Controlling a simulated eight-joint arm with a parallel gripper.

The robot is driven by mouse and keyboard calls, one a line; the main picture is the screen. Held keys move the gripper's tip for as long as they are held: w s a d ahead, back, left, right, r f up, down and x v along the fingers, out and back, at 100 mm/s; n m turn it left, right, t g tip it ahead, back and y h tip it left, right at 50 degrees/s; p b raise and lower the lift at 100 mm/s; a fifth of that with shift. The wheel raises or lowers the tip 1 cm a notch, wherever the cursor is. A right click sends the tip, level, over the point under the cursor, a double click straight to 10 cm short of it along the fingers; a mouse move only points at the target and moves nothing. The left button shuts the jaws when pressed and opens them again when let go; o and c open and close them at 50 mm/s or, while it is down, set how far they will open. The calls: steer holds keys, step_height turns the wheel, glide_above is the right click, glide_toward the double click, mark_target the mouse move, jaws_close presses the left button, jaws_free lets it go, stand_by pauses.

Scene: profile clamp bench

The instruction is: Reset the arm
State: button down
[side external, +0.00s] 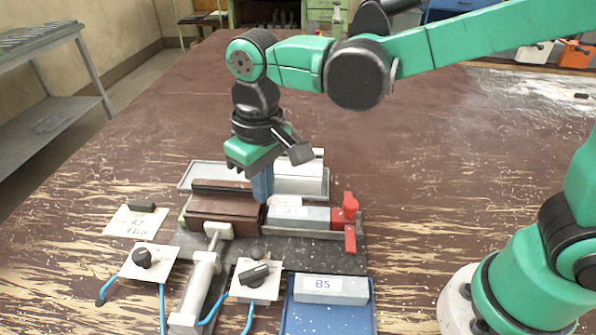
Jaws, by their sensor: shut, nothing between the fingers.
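My gripper (262,188) is at the end of the green and black arm, pointing down over the clamp bench. Its bluish fingers are shut with nothing between them. The fingertips are close to the right end of the brown profile block (222,213); I cannot tell whether they touch it. A grey block (303,218) lies just right of the fingers, against a red clamp (347,217) at its right end. The part of the fixture behind the fingers is hidden.
A pneumatic cylinder (199,283) points at the brown block. Switch plates, left (160,262) and right (240,285), have blue hoses. A blue tray (309,316) holds a grey block labelled B5 (335,291). A light tray (315,168) stands behind. The table's right middle is clear.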

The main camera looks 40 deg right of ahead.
steer(key=s+d+r+m+t, duration=0.1)
steer(key=s+d+t, duration=0.1)
steer(key=d, duration=0.5)
steer(key=s+d+r+m+t, duration=0.1)
steer(key=d+t, duration=0.3)
steer(key=d, duration=0.4)
steer(key=shift+s+m+t, duration=0.4)
steer(key=shift+s, duration=0.1)
